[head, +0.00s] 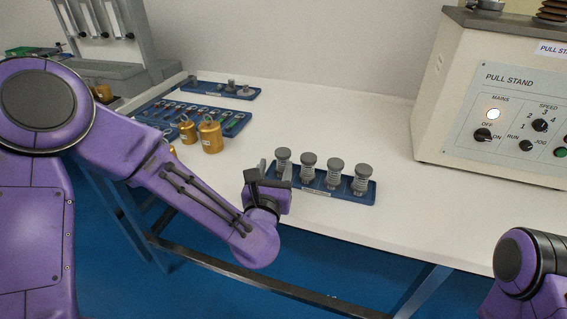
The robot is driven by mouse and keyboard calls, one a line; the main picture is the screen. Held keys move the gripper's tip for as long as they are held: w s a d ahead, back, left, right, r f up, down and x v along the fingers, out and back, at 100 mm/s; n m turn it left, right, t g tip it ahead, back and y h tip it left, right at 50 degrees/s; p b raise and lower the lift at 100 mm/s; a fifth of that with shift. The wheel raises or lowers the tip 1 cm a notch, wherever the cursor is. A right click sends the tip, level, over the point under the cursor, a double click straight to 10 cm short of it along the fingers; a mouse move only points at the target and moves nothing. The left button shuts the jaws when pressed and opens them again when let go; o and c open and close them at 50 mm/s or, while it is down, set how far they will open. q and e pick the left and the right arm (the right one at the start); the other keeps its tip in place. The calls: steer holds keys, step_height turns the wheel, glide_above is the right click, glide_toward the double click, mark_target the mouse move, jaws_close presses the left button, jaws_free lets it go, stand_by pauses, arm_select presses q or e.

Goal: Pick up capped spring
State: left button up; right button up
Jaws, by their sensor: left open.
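Several capped springs, each with a grey round cap over a pale coil, stand upright in a row on a small blue tray (325,194) near the front edge of the white table. The leftmost capped spring (283,156) is partly hidden low down by my left gripper. The rightmost capped spring (361,180) is in full view. My left gripper (272,175) is open at the left end of the tray, close beside the leftmost spring. I cannot tell whether a finger touches it. My right gripper is out of view; only part of my right arm shows at lower right.
Brass weights (210,136) stand left of the tray, by a blue rack of small parts (235,122). Another blue tray (208,86) lies at the back. A pull stand (500,100) fills the right. The table (340,115) behind the springs is clear.

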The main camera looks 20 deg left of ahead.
mark_target(284, 151)
arm_select(q)
steer(key=w, duration=0.3)
steer(key=w+p, duration=0.1)
steer(key=w, duration=0.2)
steer(key=shift+w+d+r, duration=0.15)
steer(key=shift+w+r, duration=0.05)
steer(key=shift+w, duration=0.5)
steer(key=c, duration=0.8)
